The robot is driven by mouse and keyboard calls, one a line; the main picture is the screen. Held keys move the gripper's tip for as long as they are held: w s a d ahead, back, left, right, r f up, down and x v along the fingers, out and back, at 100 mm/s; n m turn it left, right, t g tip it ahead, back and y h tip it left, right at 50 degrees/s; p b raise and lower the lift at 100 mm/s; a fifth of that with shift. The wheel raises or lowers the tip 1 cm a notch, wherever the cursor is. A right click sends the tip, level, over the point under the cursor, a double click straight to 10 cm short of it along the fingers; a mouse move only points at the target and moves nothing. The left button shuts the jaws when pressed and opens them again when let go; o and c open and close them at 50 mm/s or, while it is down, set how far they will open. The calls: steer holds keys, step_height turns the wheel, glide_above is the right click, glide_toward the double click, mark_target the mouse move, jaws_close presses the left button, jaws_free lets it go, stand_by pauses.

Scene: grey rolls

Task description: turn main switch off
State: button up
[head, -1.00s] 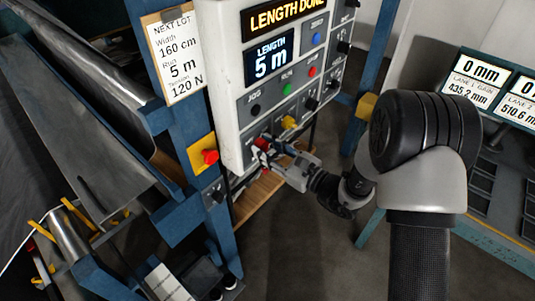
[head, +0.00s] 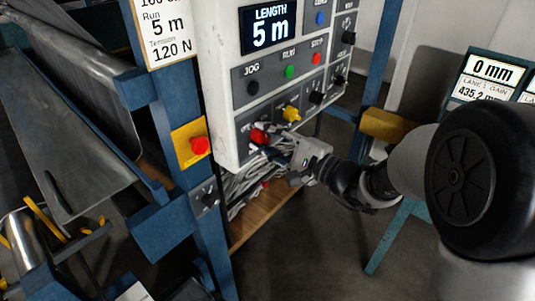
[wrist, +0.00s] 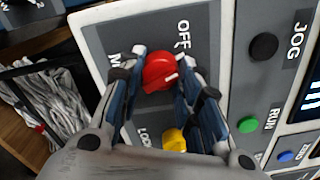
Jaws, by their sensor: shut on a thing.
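The main switch is a red rotary knob (wrist: 158,70) on a dark grey panel, with a white pointer mark. An "OFF" label is beside it, and another label starting with "M" is partly hidden by a finger. In the wrist view my gripper (wrist: 165,80) has its two fingers on opposite sides of the knob, shut on it. In the head view the red knob (head: 259,135) is at the lower left of the control box, with my gripper (head: 271,146) reaching it from the right. The fingertips partly cover its surroundings there.
A yellow knob (head: 291,114) sits close beside the red one. Jog, run and stop buttons (head: 289,71) are above it. A separate red button on a yellow plate (head: 199,146) is on the blue post to the left. Grey cables (head: 240,192) hang below the box.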

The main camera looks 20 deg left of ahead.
steer(key=shift+n+b, duration=0.6)
steer(key=shift+n, duration=1.7)
steer(key=o, duration=1)
steer(key=shift+o, duration=0.2)
steer(key=v, duration=1.2)
